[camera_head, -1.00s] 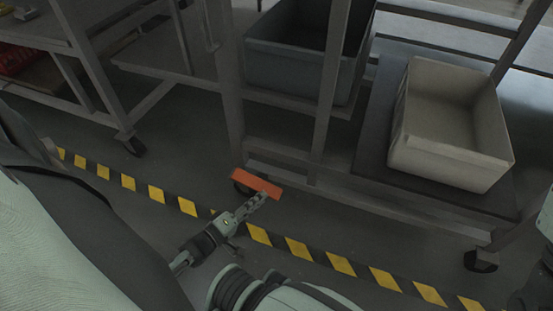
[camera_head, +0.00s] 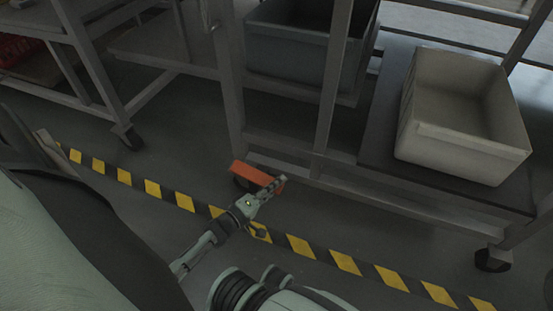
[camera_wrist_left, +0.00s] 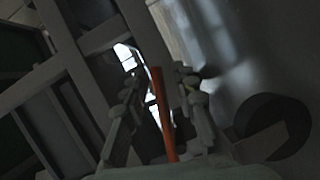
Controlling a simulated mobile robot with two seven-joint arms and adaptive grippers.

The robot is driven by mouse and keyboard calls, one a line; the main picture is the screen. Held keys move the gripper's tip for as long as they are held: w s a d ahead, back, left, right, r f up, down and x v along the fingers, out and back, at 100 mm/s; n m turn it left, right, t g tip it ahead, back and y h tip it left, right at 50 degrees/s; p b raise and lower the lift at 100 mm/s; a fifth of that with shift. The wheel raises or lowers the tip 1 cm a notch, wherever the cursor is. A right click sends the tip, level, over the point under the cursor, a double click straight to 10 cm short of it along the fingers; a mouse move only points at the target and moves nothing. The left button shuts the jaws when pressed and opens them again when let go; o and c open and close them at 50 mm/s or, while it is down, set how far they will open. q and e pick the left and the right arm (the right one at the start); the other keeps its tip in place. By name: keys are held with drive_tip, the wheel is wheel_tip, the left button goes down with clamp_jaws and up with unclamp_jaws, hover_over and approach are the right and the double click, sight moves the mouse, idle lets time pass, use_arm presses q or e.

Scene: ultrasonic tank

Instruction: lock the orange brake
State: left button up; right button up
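The orange brake (camera_head: 252,174) is a flat bar low at the foot of the grey rack, above a dark castor. My left gripper (camera_head: 277,186) is at the brake's right end in the head view, overlapping it. In the left wrist view, the brake (camera_wrist_left: 163,115) shows edge-on as a thin upright strip between the two fingers of the left gripper (camera_wrist_left: 158,78). The fingers stand apart, with visible gaps beside the strip. I cannot tell whether a finger touches it. My right gripper is not in view.
The grey rack (camera_head: 318,168) holds a dark grey bin (camera_head: 300,50) and a pale bin (camera_head: 455,150). Another castor (camera_head: 492,259) is at right. Yellow-black floor tape (camera_head: 300,247) runs along the rack's front. A second cart (camera_head: 95,75) stands at left. Floor between them is clear.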

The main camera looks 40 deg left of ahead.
use_arm(q)
clamp_jaws()
idle(0.3)
